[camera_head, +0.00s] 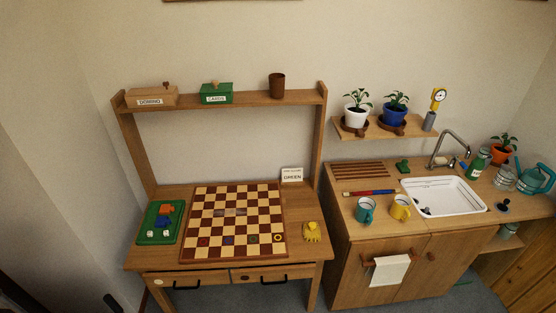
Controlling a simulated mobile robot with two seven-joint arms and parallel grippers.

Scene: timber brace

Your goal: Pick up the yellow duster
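A small yellow item (312,231), which looks like the duster, lies on the right part of the wooden desk (303,205), beside the chessboard's right edge. It is too small to make out its exact shape. Neither of my grippers is in view, so nothing shows near it or holding it.
The chessboard (234,217) fills the desk's middle. A green tray (150,236) with small pieces and dice is at its left. A white "GREEN" card (291,175) stands behind the yellow item. The sink counter (335,188), right, holds a teal mug (366,211) and a yellow mug (400,208).

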